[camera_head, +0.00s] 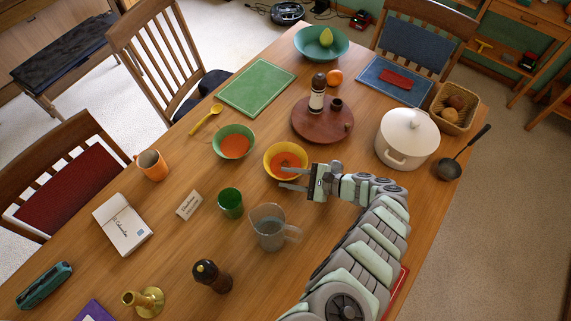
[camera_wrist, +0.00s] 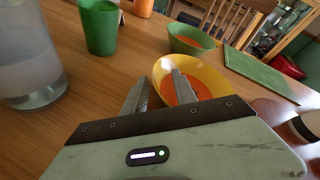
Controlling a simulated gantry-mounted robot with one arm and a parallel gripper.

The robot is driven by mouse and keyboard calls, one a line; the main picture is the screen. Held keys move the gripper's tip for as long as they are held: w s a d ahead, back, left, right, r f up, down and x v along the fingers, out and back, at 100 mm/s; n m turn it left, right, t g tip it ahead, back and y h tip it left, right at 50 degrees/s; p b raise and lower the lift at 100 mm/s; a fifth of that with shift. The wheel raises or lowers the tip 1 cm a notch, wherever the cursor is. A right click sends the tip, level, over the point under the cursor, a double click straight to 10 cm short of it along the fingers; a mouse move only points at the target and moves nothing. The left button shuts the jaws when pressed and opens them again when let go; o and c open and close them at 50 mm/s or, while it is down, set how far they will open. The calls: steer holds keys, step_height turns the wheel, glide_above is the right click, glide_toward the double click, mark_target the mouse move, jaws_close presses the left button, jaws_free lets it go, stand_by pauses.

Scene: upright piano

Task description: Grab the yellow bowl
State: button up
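The yellow bowl (camera_head: 272,158) stands upright on the wooden table with orange-red contents inside. My gripper (camera_head: 287,178) is at the bowl's near right side, its two fingers apart and pointing left. In the wrist view the yellow bowl (camera_wrist: 214,78) lies ahead, and my gripper (camera_wrist: 158,88) is open, with one finger over the bowl's near rim and the other outside it on the left. Nothing is held between the fingers. I cannot tell whether a finger touches the rim.
A green bowl (camera_head: 234,141), green cup (camera_head: 230,203) and glass pitcher (camera_head: 268,229) stand close by on the left and near side. A round wooden tray (camera_head: 310,130) with a pepper mill is behind. A white pot (camera_head: 407,139) stands to the right.

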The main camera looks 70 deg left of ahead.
steer(key=x, duration=0.2)
steer(key=shift+s+a+f, duration=0.1)
steer(key=shift+s, duration=0.1)
steer(key=shift+c, duration=0.3)
jaws_close()
steer(key=shift+w, duration=0.1)
stand_by(0.8)
